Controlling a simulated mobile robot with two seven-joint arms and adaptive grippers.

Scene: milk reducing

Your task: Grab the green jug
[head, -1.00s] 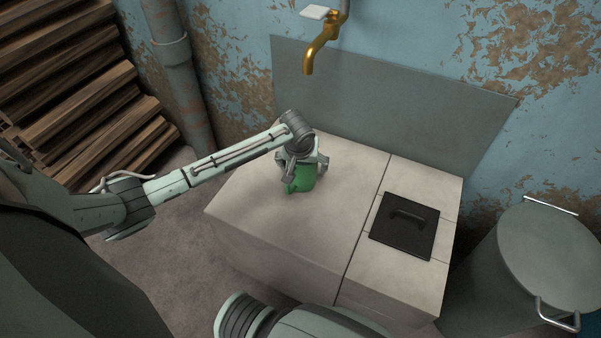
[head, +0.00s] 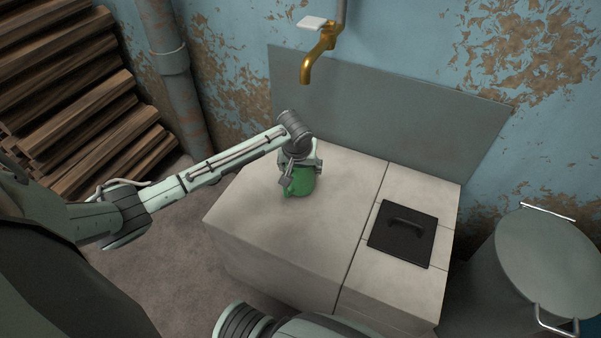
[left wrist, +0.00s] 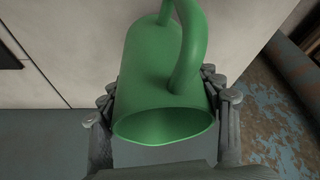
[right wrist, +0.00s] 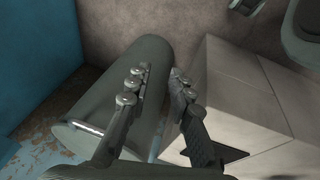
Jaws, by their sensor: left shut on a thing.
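The green jug (head: 301,183) is at the counter's left part in the head view, below my left gripper's wrist. My left gripper (head: 296,174) is shut on it, with fingers on both sides of its body. In the left wrist view the jug (left wrist: 150,75) fills the middle, its open mouth facing the camera and its curved handle at the top. Whether its base touches the counter is unclear. My right gripper (right wrist: 158,88) is open and empty in the right wrist view, its fingers apart.
The pale counter (head: 265,235) has bare room around the jug. A black hatch with a handle (head: 402,233) lies at its right. A brass tap (head: 317,57) sticks out from the wall above. A grey lidded bin (head: 550,262) stands at the right, stacked wood (head: 70,120) at the left.

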